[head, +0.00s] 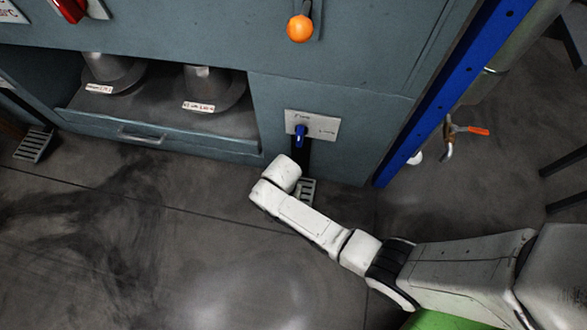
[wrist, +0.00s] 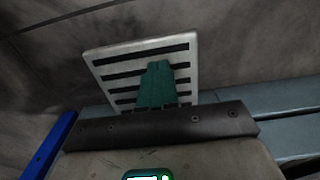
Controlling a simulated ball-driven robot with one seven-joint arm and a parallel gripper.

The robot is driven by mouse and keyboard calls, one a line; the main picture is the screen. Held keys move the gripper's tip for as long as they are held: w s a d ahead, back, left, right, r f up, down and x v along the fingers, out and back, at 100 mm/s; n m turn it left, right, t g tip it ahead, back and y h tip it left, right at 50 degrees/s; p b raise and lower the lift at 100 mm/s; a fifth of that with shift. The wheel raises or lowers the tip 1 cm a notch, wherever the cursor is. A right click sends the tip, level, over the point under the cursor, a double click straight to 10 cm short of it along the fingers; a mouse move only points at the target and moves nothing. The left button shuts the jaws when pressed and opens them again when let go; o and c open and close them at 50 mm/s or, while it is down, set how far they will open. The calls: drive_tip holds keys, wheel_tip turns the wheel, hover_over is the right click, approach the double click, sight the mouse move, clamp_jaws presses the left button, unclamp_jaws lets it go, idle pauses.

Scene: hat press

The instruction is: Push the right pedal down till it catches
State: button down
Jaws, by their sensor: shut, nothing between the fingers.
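The right pedal (head: 308,187) is a pale slotted metal plate low at the foot of the cabinet, partly hidden behind my arm in the head view. In the wrist view the pedal (wrist: 110,70) fills the upper middle, its dark slots running across. My gripper (wrist: 159,68) shows there as green fingers, shut and empty, in front of the plate's middle and overlapping its slots. I cannot tell whether the fingertips touch the plate. In the head view the fingers are hidden by my white wrist. How far down the pedal stands is not clear.
A similar left pedal (head: 34,145) sits at the far left. Above the right pedal are a blue switch (head: 300,132) on a white plate and an orange knob (head: 300,28). A blue post (head: 440,90) and orange-handled valve (head: 465,130) stand right. The floor at lower left is clear.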

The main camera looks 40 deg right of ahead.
drive_tip(key=shift+f+b, duration=1.8)
drive_tip(key=shift+f, duration=1.05)
drive_tip(key=shift+r, duration=0.1)
wheel_tip(320, 180, up, 6)
drive_tip(key=p, duration=0.6)
drive_tip(key=s+d+r+n+t+p, duration=0.1)
drive_tip(key=s+d+r+n, duration=0.35)
drive_tip(key=s+r, duration=0.55)
drive_tip(key=s+d+r+n, duration=0.3)
drive_tip(key=s+r+n, duration=0.35)
drive_tip(key=r, duration=0.75)
wheel_tip(320, 180, up, 35)
drive_tip(key=p, duration=3.5)
drive_tip(key=shift+d+r+m+p, duration=0.15)
drive_tip(key=shift+r+m+p, duration=0.05)
drive_tip(key=shift+m+p, duration=0.15)
